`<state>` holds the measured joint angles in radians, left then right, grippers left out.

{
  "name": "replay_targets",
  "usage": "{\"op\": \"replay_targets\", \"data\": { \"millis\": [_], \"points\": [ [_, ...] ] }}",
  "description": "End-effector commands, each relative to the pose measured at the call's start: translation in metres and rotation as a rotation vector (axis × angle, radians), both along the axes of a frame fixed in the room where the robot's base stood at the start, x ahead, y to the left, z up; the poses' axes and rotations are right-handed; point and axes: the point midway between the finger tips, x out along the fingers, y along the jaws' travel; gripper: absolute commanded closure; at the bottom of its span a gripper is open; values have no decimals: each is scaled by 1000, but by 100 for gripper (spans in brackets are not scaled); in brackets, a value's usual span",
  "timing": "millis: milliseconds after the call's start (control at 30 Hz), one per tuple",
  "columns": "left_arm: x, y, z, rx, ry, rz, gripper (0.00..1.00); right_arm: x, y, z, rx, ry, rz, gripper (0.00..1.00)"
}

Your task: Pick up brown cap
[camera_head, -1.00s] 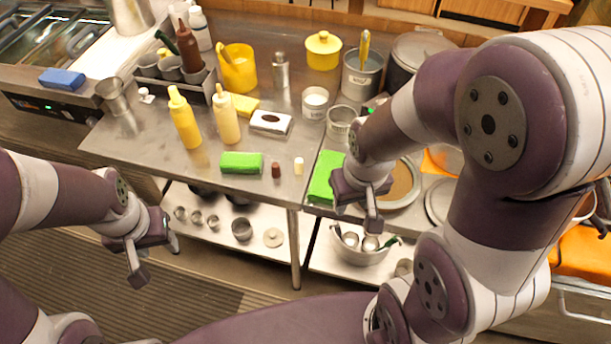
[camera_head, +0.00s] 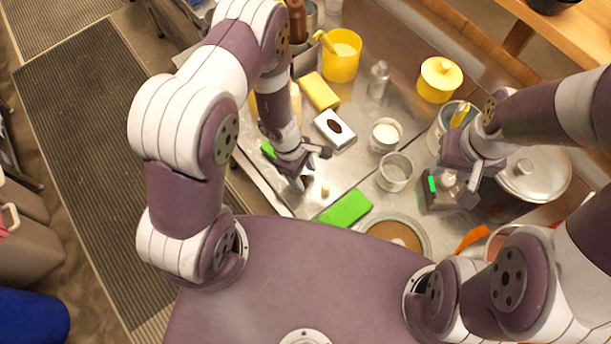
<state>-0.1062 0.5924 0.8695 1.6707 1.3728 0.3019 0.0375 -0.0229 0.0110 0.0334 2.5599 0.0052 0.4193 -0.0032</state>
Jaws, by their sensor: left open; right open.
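The brown cap cannot be made out now; my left gripper covers the part of the steel table (camera_head: 275,192) where it stood, beside the small cream cap (camera_head: 325,190). My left gripper (camera_head: 313,168) is open, low over the table just up and left of the cream cap. I cannot tell whether the brown cap is between its fingers. My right gripper (camera_head: 460,182) is open over the right part of the table, by a dark device with a green light (camera_head: 433,185), far from the cream cap.
A green block (camera_head: 345,207) lies just below the cream cap. A white box with a dark oval (camera_head: 335,129), a yellow sponge (camera_head: 318,91), a white-filled cup (camera_head: 385,134) and a clear cup (camera_head: 394,172) stand nearby. A lidded pot (camera_head: 533,172) is at right.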

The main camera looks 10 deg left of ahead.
Motion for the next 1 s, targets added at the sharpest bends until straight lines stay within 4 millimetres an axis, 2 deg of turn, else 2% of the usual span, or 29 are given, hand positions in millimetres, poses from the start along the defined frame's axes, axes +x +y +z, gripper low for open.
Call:
{"op": "replay_targets", "data": {
  "millis": [133,333,367,400,467,500,833,1000],
  "points": [
    [-1,-5,-16,0,0,-1,44,0,0,1,0,0,0,57],
    [-1,-5,-17,-1,-2,0,44,0,0,1,0,0,0,57],
    [-1,-5,-17,-1,-2,0,50,0,0,1,0,0,0,57],
    [-1,-5,-17,-1,-2,-1,63,0,0,1,0,0,0,57],
    [-1,-5,-17,-1,-2,-1,83,0,0,1,0,0,0,57],
    [-1,-5,-16,-1,-2,-1,87,0,0,1,0,0,0,57],
    [0,-5,-15,-1,-2,-1,87,0,0,1,0,0,0,57],
    [0,-5,1,0,-5,-2,87,0,0,-2,0,0,0,57]
  ]
}}
